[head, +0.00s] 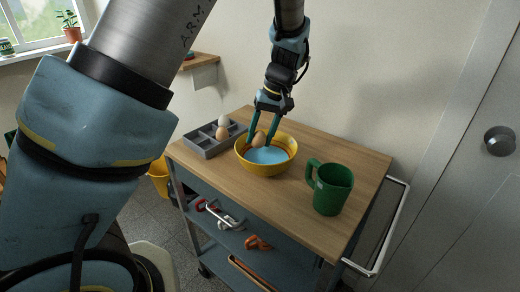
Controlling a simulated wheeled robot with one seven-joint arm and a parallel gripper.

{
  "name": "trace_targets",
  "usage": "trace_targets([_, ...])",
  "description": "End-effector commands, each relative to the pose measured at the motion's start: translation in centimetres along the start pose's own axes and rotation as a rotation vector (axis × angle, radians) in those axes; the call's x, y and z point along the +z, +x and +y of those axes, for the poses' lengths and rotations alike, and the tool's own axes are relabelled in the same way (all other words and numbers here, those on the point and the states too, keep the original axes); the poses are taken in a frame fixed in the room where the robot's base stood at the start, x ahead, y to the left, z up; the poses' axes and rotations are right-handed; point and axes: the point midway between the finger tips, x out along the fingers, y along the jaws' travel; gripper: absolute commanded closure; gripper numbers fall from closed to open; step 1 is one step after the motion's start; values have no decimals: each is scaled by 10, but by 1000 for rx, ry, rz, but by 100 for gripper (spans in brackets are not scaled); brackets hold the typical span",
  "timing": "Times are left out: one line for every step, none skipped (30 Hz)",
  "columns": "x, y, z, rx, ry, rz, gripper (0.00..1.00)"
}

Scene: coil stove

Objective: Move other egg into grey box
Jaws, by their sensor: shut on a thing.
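My gripper (262,139) points down over the yellow bowl (266,170) and is shut on a brown egg (259,138). The egg sits between the fingertips, at about the height of the bowl's far rim in the picture; I cannot tell how far it is above the light blue inside of the bowl. The grey box (203,150) stands left of the bowl on the cart top and has several compartments. A brown egg (222,133) and a whiter egg (224,121) show at its back right part.
A green mug (330,188) stands on the wooden cart top (290,205) to the right of the bowl. Lower shelves hold red and orange items. A metal handle (392,225) is at the cart's right, near a grey door. A yellow bucket (158,177) stands on the floor at left.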

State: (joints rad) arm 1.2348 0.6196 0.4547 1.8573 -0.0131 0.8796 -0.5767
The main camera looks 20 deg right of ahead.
Motion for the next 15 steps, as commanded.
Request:
trace_targets([0,-9,-2,4,-1,3,100])
trace_targets([-1,-15,-4,4,-1,3,100])
trace_targets([-1,-22,-6,4,-1,3,100])
trace_targets([-1,-27,-8,3,-1,2,100])
trace_targets([-1,-32,-10,3,-1,3,100])
trace_targets([-1,-38,-11,3,-1,2,100])
trace_targets([-1,-42,-13,2,-1,1,100])
trace_targets([-1,-45,-14,2,-1,1,100])
trace_targets([-1,-49,-16,2,-2,0,100])
trace_targets([-2,-52,-18,1,-2,0,100])
trace_targets([-2,-55,-21,1,-2,0,100])
trace_targets([-4,-58,-25,0,-3,0,100])
trace_targets([-5,-60,-28,0,-3,-1,100])
trace_targets([-7,-62,-32,-1,-3,-1,100])
trace_targets([-9,-64,-37,-1,-3,-1,100])
